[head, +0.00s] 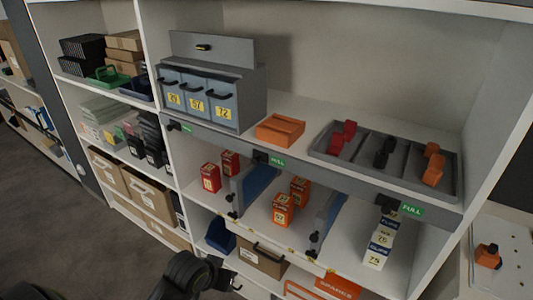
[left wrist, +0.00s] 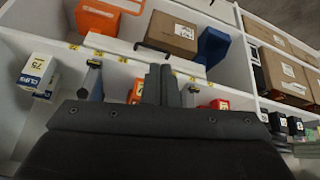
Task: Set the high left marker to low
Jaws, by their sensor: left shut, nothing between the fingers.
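The grey rail (head: 335,180) along the upper shelf edge carries three green markers with black knobs. The left marker (head: 187,127) is below the drawer box; its text is too small to read. The middle marker (head: 277,162) and right marker (head: 411,209) read FULL. My left gripper (head: 222,274) is low in front of the shelves, below and apart from the left marker. Its fingers show shut and empty in the left wrist view (left wrist: 160,85), where no green marker shows. My right gripper is out of view.
Red, orange and white cartons stand below the rail between blue-grey dividers (head: 325,222) with black knobs. A brown box (head: 262,258) and an orange crate (head: 335,284) sit lower. A grey drawer box (head: 212,95) and tray (head: 385,160) are on top. The left floor is clear.

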